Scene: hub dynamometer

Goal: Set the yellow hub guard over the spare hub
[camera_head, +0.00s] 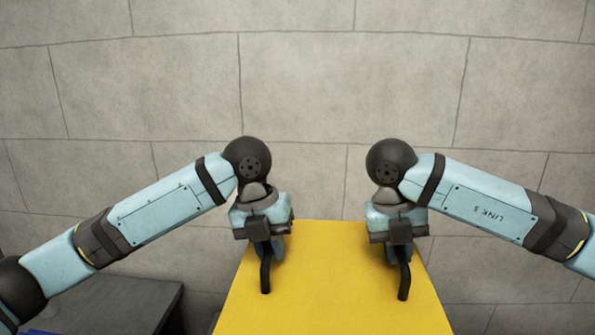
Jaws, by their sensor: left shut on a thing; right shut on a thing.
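The yellow hub guard (330,280) fills the lower middle of the head view, its flat top face showing. It has two dark bar handles, a left one (265,274) and a right one (404,280). My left gripper (264,245) is shut on the left handle. My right gripper (400,241) is shut on the right handle. The guard's near end runs out of the picture. The spare hub is not visible. What lies under the guard is hidden, so I cannot tell its height or whether it rests on anything.
A dark bench or cabinet (115,300) stands at the lower left, with a sliver of something blue (38,333) at the bottom edge. A grey block wall (320,85) closes off the back. The space above the guard between my arms is clear.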

